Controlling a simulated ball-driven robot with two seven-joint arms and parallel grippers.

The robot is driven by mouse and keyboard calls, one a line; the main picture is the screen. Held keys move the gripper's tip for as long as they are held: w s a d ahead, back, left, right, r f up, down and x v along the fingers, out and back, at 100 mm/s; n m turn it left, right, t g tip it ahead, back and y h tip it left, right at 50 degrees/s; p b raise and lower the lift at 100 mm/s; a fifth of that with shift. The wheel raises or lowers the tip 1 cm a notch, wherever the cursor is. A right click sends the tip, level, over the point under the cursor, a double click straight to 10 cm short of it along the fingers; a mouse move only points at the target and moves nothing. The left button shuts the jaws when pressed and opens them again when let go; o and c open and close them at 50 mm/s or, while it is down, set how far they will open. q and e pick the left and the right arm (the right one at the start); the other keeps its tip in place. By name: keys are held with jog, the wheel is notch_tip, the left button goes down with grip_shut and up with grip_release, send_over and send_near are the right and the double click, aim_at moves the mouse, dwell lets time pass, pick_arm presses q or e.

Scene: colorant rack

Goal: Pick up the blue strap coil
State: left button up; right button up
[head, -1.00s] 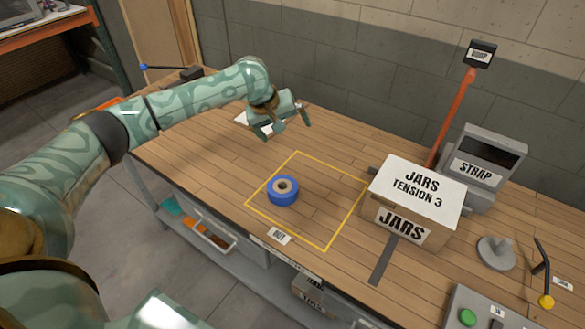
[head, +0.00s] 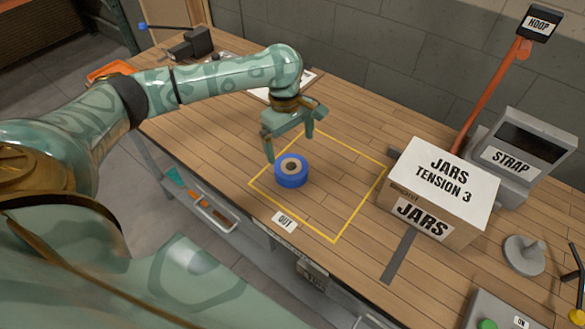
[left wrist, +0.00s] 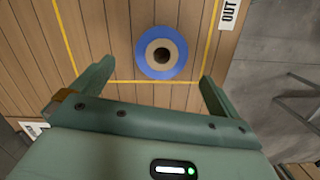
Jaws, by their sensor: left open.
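The blue strap coil (head: 291,172) lies flat on the wooden bench inside the yellow outline, near its left edge. It has a tan core with a dark hole. In the left wrist view the coil (left wrist: 161,53) shows whole, ahead of and between the two fingers. My left gripper (head: 290,143) is open and empty, pointing down above the bench just behind the coil; it also shows in the left wrist view (left wrist: 153,85). The fingers look apart from the coil. My right gripper is not seen.
A cardboard box (head: 437,190) labelled JARS stands right of the outline. A grey STRAP machine (head: 515,155) and an orange post (head: 490,97) stand behind it. An OUT label (head: 285,221) lies near the bench's front edge. The outlined area right of the coil is clear.

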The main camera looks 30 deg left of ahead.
aim_at(291, 167)
pick_arm(q)
jog(key=f, duration=0.1)
jog(key=f+b, duration=0.1)
jog(key=f, duration=0.2)
jog(key=shift+s+d, duration=0.1)
jog(key=shift+d, duration=0.15)
notch_tip(291, 167, down, 6)
jog(key=b, duration=0.3)
jog(key=shift+s+r+b, duration=0.15)
jog(key=shift+r+b, duration=0.1)
jog(key=shift+b, duration=0.15)
jog(key=shift+r, duration=0.15)
jog(key=shift+c, duration=0.3)
jog(key=c, duration=1)
